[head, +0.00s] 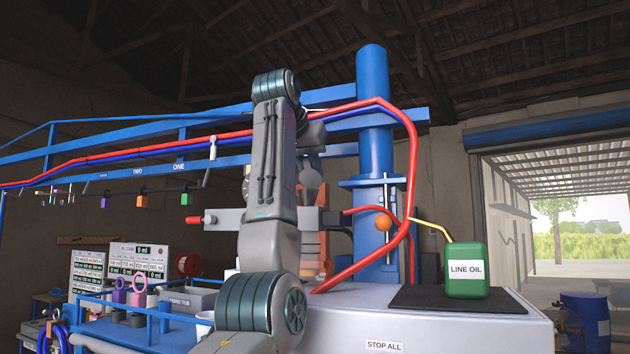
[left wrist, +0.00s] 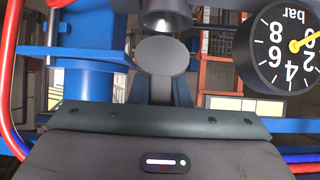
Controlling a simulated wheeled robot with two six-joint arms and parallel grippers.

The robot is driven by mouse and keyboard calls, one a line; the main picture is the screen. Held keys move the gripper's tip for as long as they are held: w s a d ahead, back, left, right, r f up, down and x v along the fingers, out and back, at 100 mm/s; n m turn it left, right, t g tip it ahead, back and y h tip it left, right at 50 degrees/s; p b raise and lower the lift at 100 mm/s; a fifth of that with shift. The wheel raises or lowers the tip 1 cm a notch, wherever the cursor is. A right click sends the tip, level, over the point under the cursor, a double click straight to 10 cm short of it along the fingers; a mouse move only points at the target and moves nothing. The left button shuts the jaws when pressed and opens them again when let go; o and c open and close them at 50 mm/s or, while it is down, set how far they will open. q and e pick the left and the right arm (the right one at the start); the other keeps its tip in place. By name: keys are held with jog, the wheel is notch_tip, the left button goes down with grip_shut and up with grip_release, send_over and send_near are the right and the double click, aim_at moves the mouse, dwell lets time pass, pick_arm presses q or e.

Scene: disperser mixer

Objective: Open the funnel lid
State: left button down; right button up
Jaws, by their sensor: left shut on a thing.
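In the left wrist view, which looks upside down, a grey round disc (left wrist: 162,55), apparently the funnel lid, stands face-on between the tips of my left gripper (left wrist: 162,88). The gripper is shut on it. A dark flared cone (left wrist: 165,15), which looks like the funnel, shows just past the disc with a small gap in the picture. My right gripper is in neither view.
A pressure gauge (left wrist: 282,45) is close beside the lid in the wrist view. The blue column (head: 373,110), red hose (head: 411,160) and blue beam (head: 225,118) crowd the arm. A green LINE OIL can (head: 466,272) stands on a dark mat (head: 415,299) at right.

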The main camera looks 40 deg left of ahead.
pick_arm(q)
jog(key=shift+w+g+h+p, duration=0.2)
jog(key=shift+g+h+p, duration=0.1)
jog(key=shift+g+p, duration=0.3)
jog(key=shift+w+r+g+p, duration=0.1)
jog(key=shift+w+g+p, duration=0.2)
jog(key=shift+g+p, duration=0.4)
jog(key=g+p, duration=0.1)
jog(key=p, duration=0.1)
jog(key=w+g+p, duration=0.1)
jog(key=p, duration=0.1)
jog(key=g+h+p, duration=0.1)
jog(key=g+p, duration=0.1)
jog(key=p, duration=0.1)
jog(key=shift+w+a+f, duration=0.3)
jog(key=shift+w, duration=0.1)
jog(key=shift+f, duration=0.1)
jog(key=c, duration=1.5)
grip_release()
jog(key=shift+o, duration=0.7)
jog(key=shift+s, duration=0.1)
